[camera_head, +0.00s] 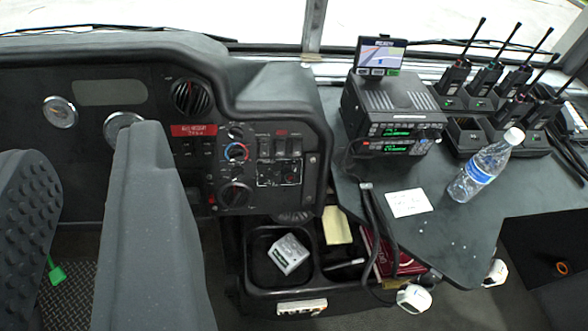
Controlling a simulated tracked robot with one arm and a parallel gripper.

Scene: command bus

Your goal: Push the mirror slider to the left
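The dashboard control panel (236,170) is at the centre left, with dials, switches and a red label. A small white-outlined panel (279,172) sits low on its right side, below a row of dark rocker switches (280,146). Its markings are too small to read. I cannot tell for sure which control is the mirror slider, or how it is set. My gripper is not recognisable in this view, and nothing is seen touching the panel.
A grey seat back (150,230) rises in front of the dashboard's left part. Right of the panel is a dark table (455,225) with a radio unit (390,110), handheld radios (490,75), a bottle (485,165) and a white card (408,203). An open bin (256,262) lies below.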

